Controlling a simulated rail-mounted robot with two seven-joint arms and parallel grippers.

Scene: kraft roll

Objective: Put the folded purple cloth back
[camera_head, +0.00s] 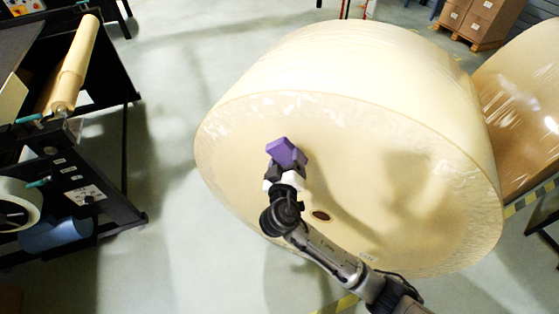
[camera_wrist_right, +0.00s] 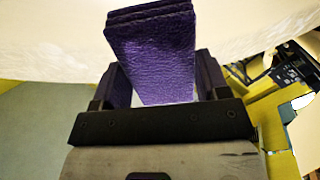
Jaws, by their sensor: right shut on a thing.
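The folded purple cloth (camera_head: 286,151) is held at the end of my right arm, in front of the flat end face of the large kraft roll (camera_head: 400,190). My right gripper (camera_head: 280,168) is shut on the cloth. In the right wrist view the cloth (camera_wrist_right: 155,55) stands up between the two fingers of the gripper (camera_wrist_right: 157,88), with its folded layers at the top edge. I cannot tell whether the cloth touches the roll. My left gripper is not in view.
A black machine (camera_head: 75,170) with a narrow paper roll (camera_head: 76,60) stands at the left. A second wrapped roll (camera_head: 520,110) is at the right edge, and stacked boxes (camera_head: 480,18) are at the back right. Open floor (camera_head: 165,130) lies between machine and large roll.

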